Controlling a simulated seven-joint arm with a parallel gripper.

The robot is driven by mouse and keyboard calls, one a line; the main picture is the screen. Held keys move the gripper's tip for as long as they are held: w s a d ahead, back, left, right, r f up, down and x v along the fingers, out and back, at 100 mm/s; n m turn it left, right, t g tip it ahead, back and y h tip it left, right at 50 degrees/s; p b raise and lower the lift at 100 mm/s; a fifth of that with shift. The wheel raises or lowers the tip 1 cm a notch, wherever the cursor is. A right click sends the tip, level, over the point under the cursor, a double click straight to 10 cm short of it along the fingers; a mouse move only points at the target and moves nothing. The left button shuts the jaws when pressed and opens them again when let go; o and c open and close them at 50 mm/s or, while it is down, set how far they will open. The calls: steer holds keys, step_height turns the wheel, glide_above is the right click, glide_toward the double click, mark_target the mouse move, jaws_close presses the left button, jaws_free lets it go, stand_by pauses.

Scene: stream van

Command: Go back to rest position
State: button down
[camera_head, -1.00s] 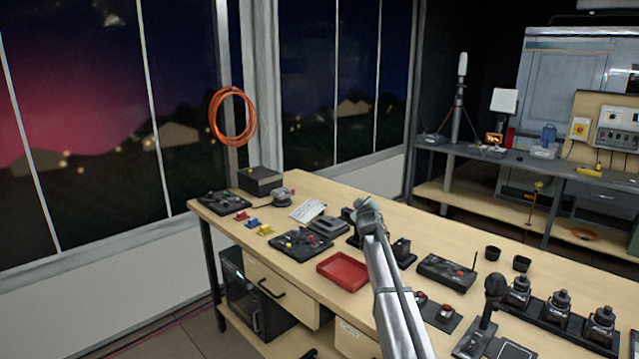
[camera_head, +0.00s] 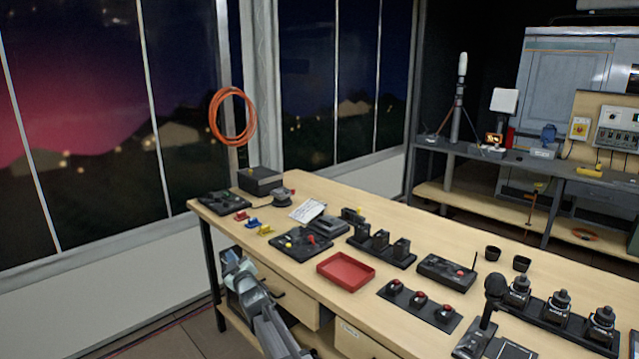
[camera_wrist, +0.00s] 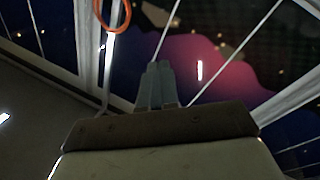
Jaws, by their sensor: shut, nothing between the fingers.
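My gripper (camera_head: 236,259) is in front of the workbench's near left edge, beside the drawer front, clear of the things on top. In the wrist view its fingers (camera_wrist: 158,72) are together with nothing between them, pointing at the window. My arm comes up from the bottom of the head view, left of its middle.
The wooden workbench (camera_head: 365,305) carries a red tray (camera_head: 346,271), a black rack (camera_head: 381,247), a panel with red buttons (camera_head: 420,301) and several other devices. A drawer (camera_head: 283,289) is close to my arm. An orange cable coil (camera_head: 232,116) hangs by the window. Floor at the left is free.

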steer(key=s+d+f+m+g+h, duration=0.25)
steer(key=d+f, duration=0.45)
steer(key=f, duration=0.5)
steer(key=s+d+f+m+g+h, duration=0.1)
steer(key=s+d+f+g+h, duration=0.2)
steer(key=d+f, duration=0.7)
steer(key=s+d+f+m+g+h, duration=0.2)
steer(key=s+d+f+g, duration=0.1)
steer(key=s+d+f, duration=0.65)
steer(key=s+d+f+m+g+h, duration=0.25)
steer(key=s+d+f, duration=0.45)
steer(key=s+f, duration=0.6)
steer(key=s+d+f+m+g, duration=0.1)
steer(key=s+d+g, duration=0.3)
steer(key=s, duration=0.8)
steer(key=s+d+f+m+g, duration=0.2)
steer(key=s+d+f+g, duration=0.1)
steer(key=s, duration=0.9)
steer(key=s+d+f+m+g, duration=0.1)
steer(key=s+d+g, duration=0.3)
steer(key=s, duration=0.8)
steer(key=shift+s+d+f+g, duration=0.3)
steer(key=shift+f+g, duration=0.3)
steer(key=shift+f, duration=0.3)
steer(key=shift+w, duration=0.1)
